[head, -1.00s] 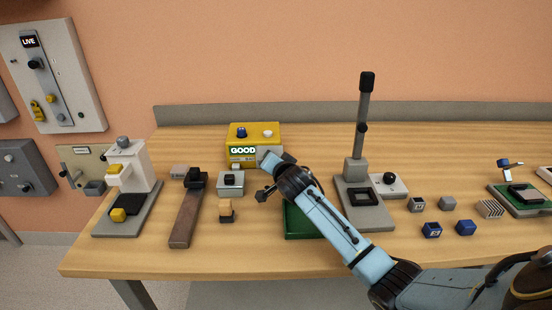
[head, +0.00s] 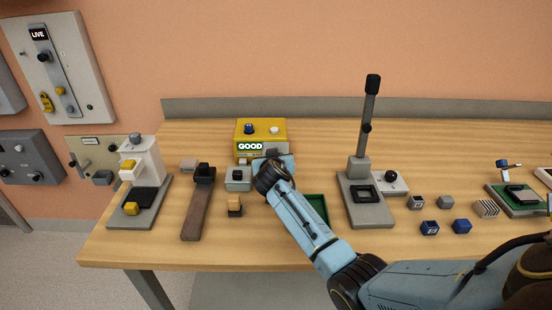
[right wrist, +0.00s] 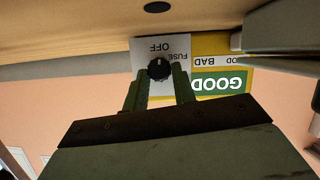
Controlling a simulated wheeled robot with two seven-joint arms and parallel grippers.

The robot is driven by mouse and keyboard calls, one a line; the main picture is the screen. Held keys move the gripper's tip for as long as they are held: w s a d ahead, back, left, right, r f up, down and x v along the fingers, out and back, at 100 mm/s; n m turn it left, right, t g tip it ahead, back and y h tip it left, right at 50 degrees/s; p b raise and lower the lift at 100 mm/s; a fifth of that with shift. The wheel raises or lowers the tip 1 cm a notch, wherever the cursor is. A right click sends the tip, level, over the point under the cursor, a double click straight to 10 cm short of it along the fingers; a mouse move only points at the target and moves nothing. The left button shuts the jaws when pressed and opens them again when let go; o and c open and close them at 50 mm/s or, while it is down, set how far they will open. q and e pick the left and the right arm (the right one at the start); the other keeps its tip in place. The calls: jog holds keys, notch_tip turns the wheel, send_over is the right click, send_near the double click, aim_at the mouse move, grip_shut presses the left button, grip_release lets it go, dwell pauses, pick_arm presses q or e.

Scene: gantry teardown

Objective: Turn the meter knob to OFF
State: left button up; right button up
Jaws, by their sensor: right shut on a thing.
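The yellow meter (head: 245,127) stands at the back of the bench, with a lit GOOD sign on its front. The right wrist view shows it upside down, with a black knob (right wrist: 159,68) on a white plate (right wrist: 145,47) lettered OFF and FUSE, beside the green GOOD sign (right wrist: 222,84). My right gripper (right wrist: 161,80) is at the plate, its two fingers on either side of the knob and shut on it. The knob's pointer is too small to read surely. In the head view my right wrist hides the knob. My left gripper is not in view.
A small grey box (head: 238,180) stands close left of my right wrist. A green tray (head: 318,206) lies partly under the arm. A tall black-topped stand (head: 366,210) is to the right, a white press (head: 142,165) to the left. The bench behind the stand is clear.

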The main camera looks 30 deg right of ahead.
jog(key=shift+s+a+f+n, duration=0.1)
jog(key=shift+a+f+n, duration=0.1)
jog(key=shift+f+n, duration=0.25)
jog(key=shift+g, duration=0.3)
jog(key=o, duration=0.7)
jog(key=shift+h, duration=0.3)
jog(key=shift+o, duration=1.4)
jog(key=shift+r, duration=0.1)
jog(key=shift+d+r, duration=0.1)
jog(key=shift+r, duration=0.1)
